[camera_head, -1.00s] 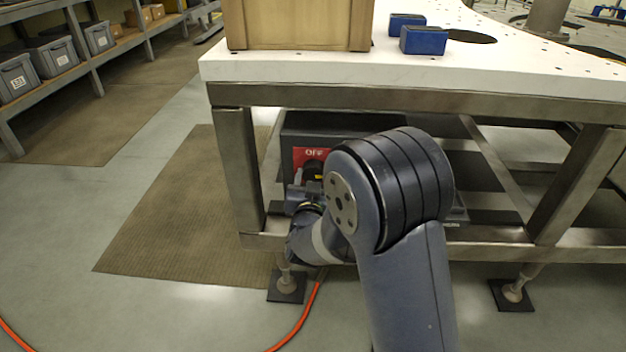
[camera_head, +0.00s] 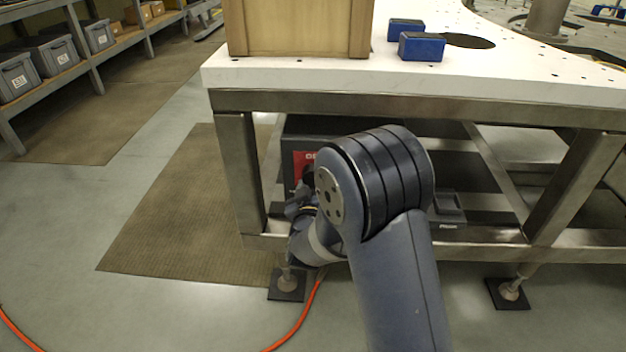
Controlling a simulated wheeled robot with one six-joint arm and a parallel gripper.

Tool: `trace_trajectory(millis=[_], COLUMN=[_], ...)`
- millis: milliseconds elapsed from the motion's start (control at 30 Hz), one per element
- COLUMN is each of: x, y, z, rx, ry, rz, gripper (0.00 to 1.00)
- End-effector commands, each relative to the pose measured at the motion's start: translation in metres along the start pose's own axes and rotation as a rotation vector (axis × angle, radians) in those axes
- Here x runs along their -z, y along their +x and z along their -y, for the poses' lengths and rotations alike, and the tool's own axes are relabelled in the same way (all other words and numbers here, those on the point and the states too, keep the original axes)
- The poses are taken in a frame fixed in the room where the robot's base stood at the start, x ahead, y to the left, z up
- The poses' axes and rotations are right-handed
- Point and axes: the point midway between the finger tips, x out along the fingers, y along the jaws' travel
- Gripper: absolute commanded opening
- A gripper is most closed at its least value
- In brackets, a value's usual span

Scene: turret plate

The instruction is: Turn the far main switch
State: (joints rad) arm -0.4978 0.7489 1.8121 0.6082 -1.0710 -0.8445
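A dark box (camera_head: 330,126) sits under the white-topped table, inside its metal frame. A red switch plate (camera_head: 299,158) with white lettering, partly covered, shows on the box's front. My arm hides most of the plate and the right part of the box. My gripper (camera_head: 298,197) is low in front of the box, just below the red plate. I cannot tell whether it touches the switch knob, which is mostly hidden. The fingers are small and partly covered by my wrist, so their opening does not show.
The table's front rail (camera_head: 480,108) runs above my arm, and a leg (camera_head: 239,172) stands left of the box. A smaller grey box (camera_head: 449,210) sits to the right. An orange cable (camera_head: 303,318) lies on the floor. A wooden crate (camera_head: 298,27) and blue blocks (camera_head: 422,46) are on the table.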

Motion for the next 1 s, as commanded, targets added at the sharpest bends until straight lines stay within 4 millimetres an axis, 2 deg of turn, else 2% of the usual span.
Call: trace_trajectory(millis=[600, 1000], x=[0.0018, 0.0012], y=[-0.0001, -0.0001], z=[-0.0001, 0.0006], rx=[0.002, 0.001], ry=[-0.577, -0.83], rz=[0.005, 0.006], gripper=[0.29, 0.29])
